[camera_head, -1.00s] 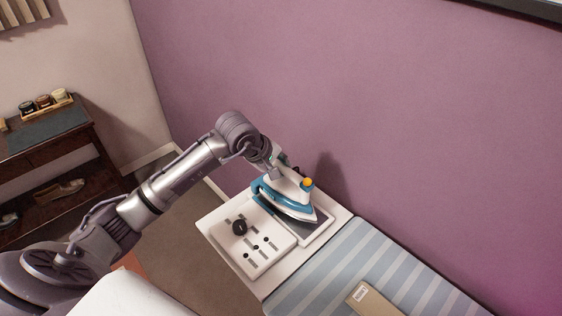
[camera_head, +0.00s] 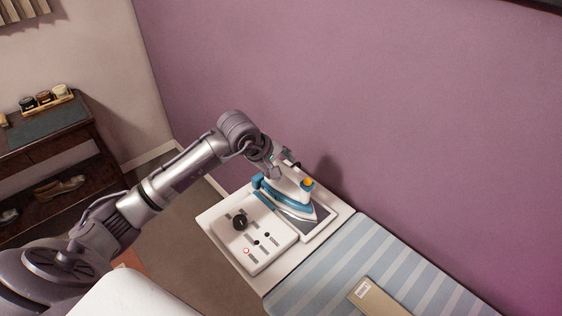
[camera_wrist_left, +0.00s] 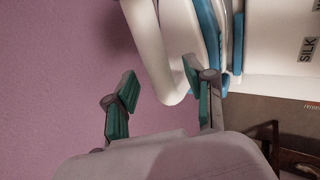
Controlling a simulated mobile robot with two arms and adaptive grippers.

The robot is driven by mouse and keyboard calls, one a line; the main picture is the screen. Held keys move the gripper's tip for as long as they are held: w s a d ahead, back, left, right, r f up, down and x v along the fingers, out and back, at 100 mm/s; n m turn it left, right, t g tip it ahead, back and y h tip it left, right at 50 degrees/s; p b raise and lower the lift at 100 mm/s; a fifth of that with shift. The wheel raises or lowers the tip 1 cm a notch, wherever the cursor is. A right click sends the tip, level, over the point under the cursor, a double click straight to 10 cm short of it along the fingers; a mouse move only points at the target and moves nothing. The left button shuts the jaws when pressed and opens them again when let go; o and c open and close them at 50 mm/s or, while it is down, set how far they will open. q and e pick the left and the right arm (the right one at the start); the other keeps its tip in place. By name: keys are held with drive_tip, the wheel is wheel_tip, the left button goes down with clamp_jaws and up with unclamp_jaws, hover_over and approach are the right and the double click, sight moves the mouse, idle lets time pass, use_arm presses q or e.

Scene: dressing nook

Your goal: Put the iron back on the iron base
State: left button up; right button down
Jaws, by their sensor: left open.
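The white and blue iron (camera_head: 289,190) with an orange-yellow knob sits over the dark plate of the iron base (camera_head: 325,219), its tip pointing to the lower right. It appears to rest on the plate, but its rear contact is hidden. My left gripper (camera_head: 279,162) is at the rear of the iron's handle. In the left wrist view, my left gripper (camera_wrist_left: 160,95) has its green-padded fingers spread, with the iron's white handle (camera_wrist_left: 155,50) just beyond and partly between them. Contact cannot be told. My right gripper is not in view.
A white control panel (camera_head: 275,256) with a black knob and a red-ringed dot lies beside the base. A striped ironing board (camera_head: 405,270) with a tan box (camera_head: 378,298) adjoins it. The purple wall is close behind. A dark shelf (camera_head: 50,150) stands at left.

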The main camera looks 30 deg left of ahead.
use_arm(q)
drive_tip(key=shift+a+r, duration=0.1)
drive_tip(key=shift+r, duration=0.1)
drive_tip(key=v, duration=1.2)
